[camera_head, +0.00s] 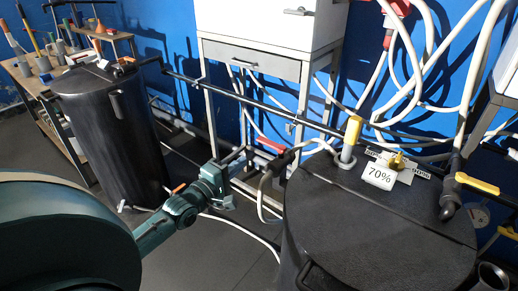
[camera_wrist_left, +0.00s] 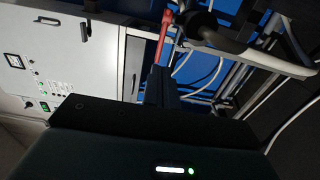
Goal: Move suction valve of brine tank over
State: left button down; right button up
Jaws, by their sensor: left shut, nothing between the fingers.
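A large black tank (camera_head: 375,225) with a "70%" card (camera_head: 380,174) on its lid stands at the right. A valve with a red handle (camera_head: 271,146) sits on the pipework left of this tank. The red handle also shows in the left wrist view (camera_wrist_left: 163,35), just beyond the fingertips. Yellow valve handles show at the tank's back edge (camera_head: 353,129) and right side (camera_head: 477,184). I cannot tell which one is the suction valve. My left gripper (camera_head: 240,160) is shut and empty, below and left of the red handle. My right gripper is out of view.
A second black tank (camera_head: 112,140) stands at the left. A white cabinet (camera_head: 265,25) on a metal frame stands behind. White hoses (camera_head: 425,60) hang at the right, and a dark pipe (camera_head: 240,97) runs between the tanks. Open floor (camera_head: 235,240) lies between the tanks.

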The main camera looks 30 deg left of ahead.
aim_at(265, 144)
pick_arm(q)
jog(key=w, duration=0.8)
jog(key=shift+w+d, duration=0.3)
jog(key=shift+d, duration=0.05)
